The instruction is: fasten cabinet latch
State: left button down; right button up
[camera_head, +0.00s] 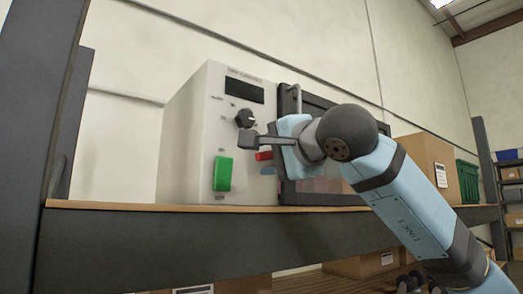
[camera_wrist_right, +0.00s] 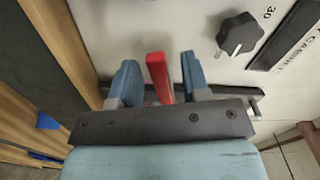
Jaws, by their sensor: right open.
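The cabinet (camera_head: 188,125) is a pale box on a shelf, with a dark glazed door (camera_head: 318,100) on its right side. A red latch lever (camera_head: 264,156) sticks out from its front near the door edge; it also shows in the right wrist view (camera_wrist_right: 157,72). My right gripper (camera_head: 260,157) is at the cabinet front, open. In the right wrist view its blue-padded fingers (camera_wrist_right: 159,80) stand on either side of the red lever, with a gap visible to each side. The latch's base is hidden behind the gripper. My left gripper is not in view.
A black knob (camera_head: 245,118) sits just above the gripper and a green switch (camera_head: 222,174) to its lower left. The shelf edge (camera_head: 150,208) runs below. A cardboard box (camera_head: 424,165) and green crate (camera_head: 467,182) stand to the right, behind my arm.

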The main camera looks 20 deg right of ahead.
jog(key=shift+x, duration=1.25)
grip_shut()
jog(key=shift+r+m+b, duration=0.2)
jog(key=shift+m+b, duration=0.9)
jog(key=shift+b, duration=0.05)
jog(key=shift+r+m, duration=0.3)
jog(key=shift+m, duration=0.2)
grip_release()
jog(key=shift+r, duration=0.1)
